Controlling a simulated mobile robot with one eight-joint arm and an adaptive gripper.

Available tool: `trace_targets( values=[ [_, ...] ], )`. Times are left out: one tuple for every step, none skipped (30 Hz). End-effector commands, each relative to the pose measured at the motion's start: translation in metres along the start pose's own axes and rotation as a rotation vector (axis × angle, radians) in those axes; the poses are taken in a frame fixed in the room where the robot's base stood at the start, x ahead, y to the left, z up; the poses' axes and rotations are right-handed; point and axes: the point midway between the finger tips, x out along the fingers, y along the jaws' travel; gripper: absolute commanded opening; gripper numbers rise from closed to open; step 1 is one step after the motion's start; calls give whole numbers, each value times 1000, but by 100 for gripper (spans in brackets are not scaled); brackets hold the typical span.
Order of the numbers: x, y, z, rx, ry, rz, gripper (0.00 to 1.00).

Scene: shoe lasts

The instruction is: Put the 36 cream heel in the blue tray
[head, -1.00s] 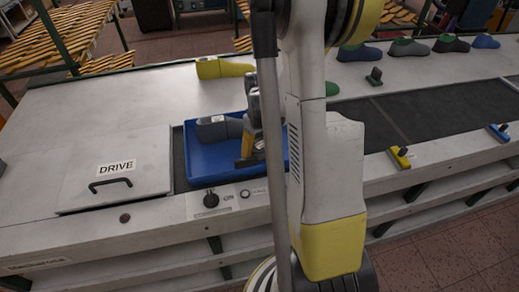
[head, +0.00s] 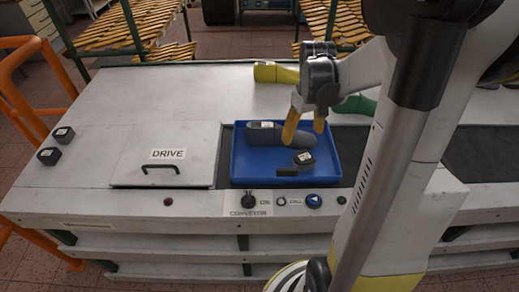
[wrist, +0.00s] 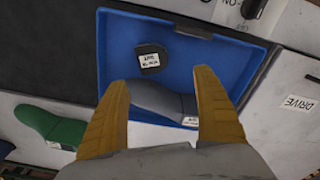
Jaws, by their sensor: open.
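The blue tray (head: 330,180) sits on the bench and also shows in the wrist view (wrist: 225,42). A small dark heel piece with a white label (head: 304,158) lies flat in it, right of centre; it shows in the wrist view too (wrist: 151,60). Its label is too small to read surely, and I see no cream-coloured piece. A grey shoe last (head: 280,134) lies behind the heel in the tray. My gripper (head: 305,128) is open and empty above the tray, its fingers (wrist: 163,80) apart, clear of the heel.
A black block (head: 287,171) is at the tray's front edge. Two dark labelled pieces (head: 56,144) stand at the bench's far left. A yellow last (head: 276,73) and a green last (head: 355,105) are behind the tray. The DRIVE cover (head: 165,160) is left.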

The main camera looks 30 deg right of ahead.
Motion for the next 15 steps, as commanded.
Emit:
trace_targets(
  values=[
    [-12, -18, 2, -16, 27, 9, 78],
    [-20, -29, 3, -22, 49, 15, 78],
    [-31, -45, 5, -33, 83, 24, 78],
    [-40, -58, 7, -41, 112, 29, 78],
    [-49, -72, 10, -49, 142, 34, 78],
    [-59, -89, 14, -59, 183, 37, 78],
    [-66, -102, 19, -67, 214, 38, 78],
    [-72, -115, 23, -74, 246, 38, 78],
    [-80, -131, 30, -83, 288, 35, 78],
    [-85, -142, 36, -90, 319, 31, 78],
    [-90, -153, 41, -97, 350, 25, 78],
    [-95, -167, 49, -105, 389, 16, 78],
    [-98, -176, 55, -111, 417, 9, 78],
    [-100, -184, 60, -116, 442, 0, 78],
    [-102, -194, 67, -122, 473, -11, 78]
  ],
)
